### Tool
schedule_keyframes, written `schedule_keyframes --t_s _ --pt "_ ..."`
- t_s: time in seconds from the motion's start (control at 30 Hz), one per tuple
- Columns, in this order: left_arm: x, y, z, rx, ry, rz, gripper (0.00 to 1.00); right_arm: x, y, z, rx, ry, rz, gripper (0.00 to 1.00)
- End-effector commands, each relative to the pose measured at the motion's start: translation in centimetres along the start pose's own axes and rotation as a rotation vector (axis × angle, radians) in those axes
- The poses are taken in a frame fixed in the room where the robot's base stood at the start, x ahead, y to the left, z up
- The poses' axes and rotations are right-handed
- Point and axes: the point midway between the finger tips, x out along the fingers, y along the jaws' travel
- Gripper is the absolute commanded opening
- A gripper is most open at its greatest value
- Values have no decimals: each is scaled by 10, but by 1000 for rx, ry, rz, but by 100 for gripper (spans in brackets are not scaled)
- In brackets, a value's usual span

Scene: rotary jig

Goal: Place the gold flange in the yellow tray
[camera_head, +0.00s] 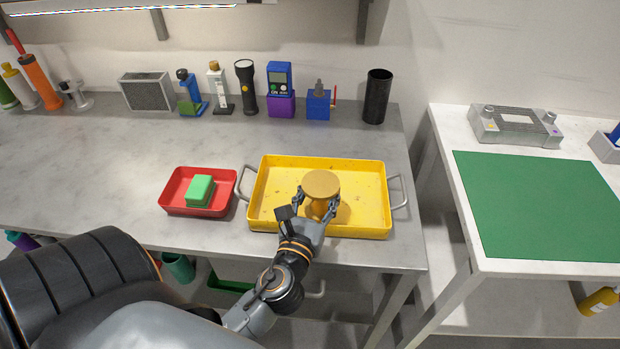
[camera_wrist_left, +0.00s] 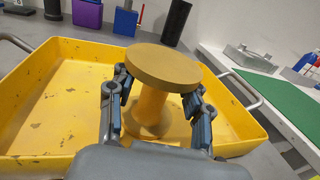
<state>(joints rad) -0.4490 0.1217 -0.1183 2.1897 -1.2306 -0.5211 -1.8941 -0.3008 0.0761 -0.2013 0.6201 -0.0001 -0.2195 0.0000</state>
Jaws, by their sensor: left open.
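In the left wrist view the flange (camera_wrist_left: 165,68) appears to rest on the floor of the tray (camera_wrist_left: 50,100). My left gripper (camera_head: 318,205) is open, with one finger on each side of the flange's stem, below the top disc. In the left wrist view the left gripper (camera_wrist_left: 158,100) shows gaps between its fingers and the stem. My right gripper is in neither view.
A red tray (camera_head: 168,200) with a green block (camera_head: 200,190) stands left of the yellow tray. Several tools and devices line the back of the bench, including a black cylinder (camera_head: 376,96). A second table with a green mat (camera_head: 535,205) stands at the right.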

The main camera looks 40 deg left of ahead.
Motion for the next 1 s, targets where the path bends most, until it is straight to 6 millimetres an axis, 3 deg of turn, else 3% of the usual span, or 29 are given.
schedule_keyframes --t_s 0.3,0.5,0.7,1.0 --pt "-69 0 -6 -3 5 1 50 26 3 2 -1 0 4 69" --pt "-98 0 -4 -1 3 1 50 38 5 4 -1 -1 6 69" --pt "-109 0 -1 -1 0 1 50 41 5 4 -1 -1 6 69" --pt "-109 0 0 -1 -1 1 50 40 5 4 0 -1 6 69"
